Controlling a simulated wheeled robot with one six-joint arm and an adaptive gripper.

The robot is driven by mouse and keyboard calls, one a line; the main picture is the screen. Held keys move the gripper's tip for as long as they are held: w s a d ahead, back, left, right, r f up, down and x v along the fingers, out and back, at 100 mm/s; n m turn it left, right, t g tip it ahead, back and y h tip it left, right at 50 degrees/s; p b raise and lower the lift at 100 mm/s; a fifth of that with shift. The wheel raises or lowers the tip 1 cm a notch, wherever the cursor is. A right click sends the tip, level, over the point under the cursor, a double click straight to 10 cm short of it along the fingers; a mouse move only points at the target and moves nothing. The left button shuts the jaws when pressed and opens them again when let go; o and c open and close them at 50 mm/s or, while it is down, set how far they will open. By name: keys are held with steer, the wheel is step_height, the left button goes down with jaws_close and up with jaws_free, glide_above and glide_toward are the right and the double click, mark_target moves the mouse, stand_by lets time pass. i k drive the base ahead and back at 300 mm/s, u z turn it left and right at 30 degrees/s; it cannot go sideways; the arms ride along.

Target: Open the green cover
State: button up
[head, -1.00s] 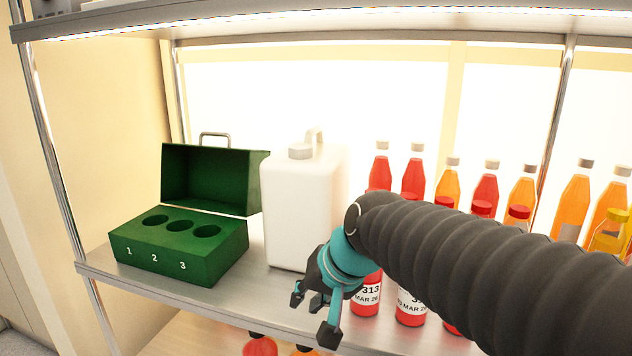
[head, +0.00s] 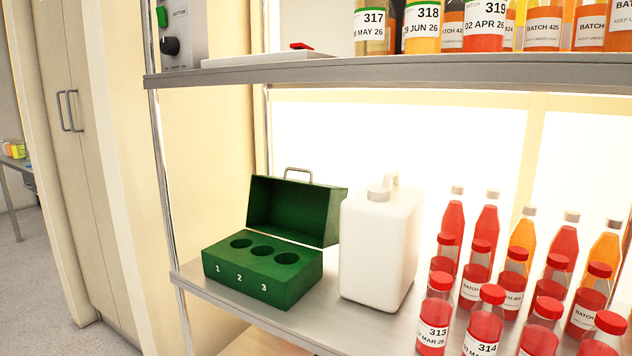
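The green cover (head: 294,213) is swung up and back on its green box (head: 262,273), with a metal handle (head: 298,171) on top. The cover stands open behind the box. The box sits on the left of the middle shelf, and its top shows three empty round holes numbered 1, 2 and 3. My gripper is out of the picture, so I cannot see its fingers or whether it holds anything.
A white jug (head: 379,246) stands just right of the box. Several red and orange bottles (head: 434,312) fill the right of the shelf (head: 330,324). An upper shelf (head: 390,70) with bottles hangs above. A metal post (head: 166,190) rises at left.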

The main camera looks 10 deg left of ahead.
mark_target(307, 212)
steer(key=k, duration=0.35)
steer(key=u, duration=0.85)
steer(key=i, duration=0.65)
steer(key=z, duration=0.4)
